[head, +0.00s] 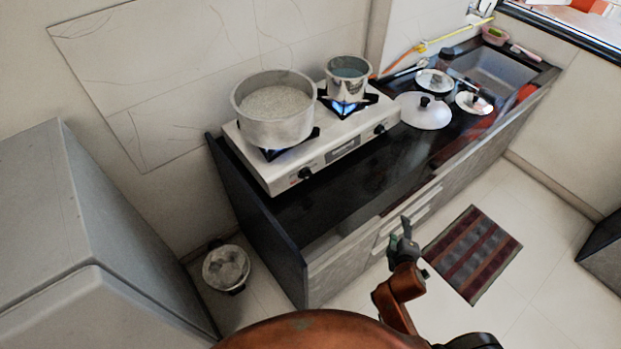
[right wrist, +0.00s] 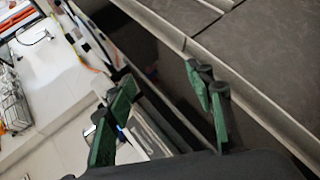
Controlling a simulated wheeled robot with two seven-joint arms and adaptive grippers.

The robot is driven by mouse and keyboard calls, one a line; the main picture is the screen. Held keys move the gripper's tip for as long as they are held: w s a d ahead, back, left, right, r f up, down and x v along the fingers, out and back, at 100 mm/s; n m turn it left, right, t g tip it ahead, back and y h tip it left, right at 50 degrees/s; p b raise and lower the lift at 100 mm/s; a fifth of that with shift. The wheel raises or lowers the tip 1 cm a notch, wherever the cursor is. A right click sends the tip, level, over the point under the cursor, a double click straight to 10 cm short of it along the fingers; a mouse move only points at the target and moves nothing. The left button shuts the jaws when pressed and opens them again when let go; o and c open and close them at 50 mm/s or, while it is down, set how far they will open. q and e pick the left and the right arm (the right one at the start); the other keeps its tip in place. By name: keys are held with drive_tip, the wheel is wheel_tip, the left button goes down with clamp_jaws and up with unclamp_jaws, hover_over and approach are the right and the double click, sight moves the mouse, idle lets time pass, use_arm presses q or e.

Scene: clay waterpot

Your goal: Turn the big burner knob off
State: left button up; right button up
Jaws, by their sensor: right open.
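The stove (head: 325,148) stands on the black counter with two black knobs on its front panel. The left knob (head: 305,173) is below the large pot (head: 273,125), whose burner shows a blue flame. The right knob (head: 379,129) is below the small pot (head: 346,90), where a blue flame also shows. My right gripper (head: 404,232) is open and empty, in front of the counter's cabinet, to the right of and lower in the picture than the left knob, well apart from it. Its two green fingers (right wrist: 160,80) are spread in the right wrist view. My left gripper is not seen.
Several lids, one of them large (head: 422,112), lie on the counter right of the stove, before the sink (head: 498,75). A raised edge (head: 257,225) closes the counter's left end. A striped mat (head: 473,254) and a bin (head: 226,268) are on the floor.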

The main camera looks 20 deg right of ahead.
drive_tip(key=w+a+r+n+t, duration=0.2)
drive_tip(key=w+r+n+t, duration=0.2)
drive_tip(key=w+r+n, duration=0.25)
drive_tip(key=n+t+y, duration=0.2)
drive_tip(key=n+y, duration=0.9)
drive_tip(key=n, duration=1.1)
approach(309, 177)
drive_tip(key=w, duration=0.2)
drive_tip(key=x, duration=0.6)
drive_tip(key=shift+w+a+f, duration=0.15)
drive_tip(key=shift+w+a, duration=0.05)
drive_tip(key=shift+a, duration=0.1)
drive_tip(key=shift+w+a, duration=0.15)
drive_tip(key=shift+w, duration=0.4)
drive_tip(key=shift+c, duration=0.6)
